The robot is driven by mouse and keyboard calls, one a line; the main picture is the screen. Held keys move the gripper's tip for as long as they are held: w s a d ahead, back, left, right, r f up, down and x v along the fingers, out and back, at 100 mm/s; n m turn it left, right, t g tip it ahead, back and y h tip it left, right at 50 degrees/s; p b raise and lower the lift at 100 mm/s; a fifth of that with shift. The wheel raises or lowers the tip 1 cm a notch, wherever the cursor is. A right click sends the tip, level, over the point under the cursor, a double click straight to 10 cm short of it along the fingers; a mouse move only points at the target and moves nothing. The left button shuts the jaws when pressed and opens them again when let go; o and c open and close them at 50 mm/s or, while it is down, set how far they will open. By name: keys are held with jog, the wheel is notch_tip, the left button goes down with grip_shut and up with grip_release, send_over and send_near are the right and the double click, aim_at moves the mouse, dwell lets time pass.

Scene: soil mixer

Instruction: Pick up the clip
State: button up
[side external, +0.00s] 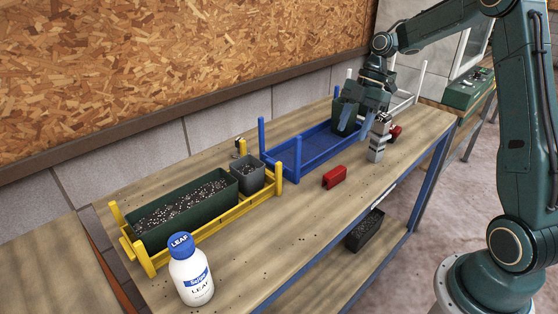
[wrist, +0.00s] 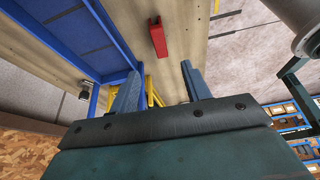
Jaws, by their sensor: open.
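A small red piece, which looks like the clip (side external: 335,177), lies on the wooden bench in front of the blue rack. In the wrist view the red clip (wrist: 158,38) shows beyond the fingertips, roughly in line with the gap between them. My gripper (side external: 358,122) is over the right end of the blue rack, behind and to the right of the clip and apart from it. Its two blue-grey fingers also show in the wrist view (wrist: 160,76), spread apart with nothing between them.
The blue rack (side external: 296,165) holds a dark green pot (side external: 340,112) close to my gripper. A grey upright device (side external: 378,140) stands right of the gripper. A yellow rack (side external: 205,233) with soil containers and a white bottle (side external: 192,280) are at left. Bench around the clip is clear.

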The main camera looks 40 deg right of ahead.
aim_at(336, 171)
jog(key=shift+x, duration=4.3)
jog(key=shift+f, duration=0.1)
jog(key=shift+x, duration=2.45)
jog(key=shift+c, duration=0.5)
grip_shut()
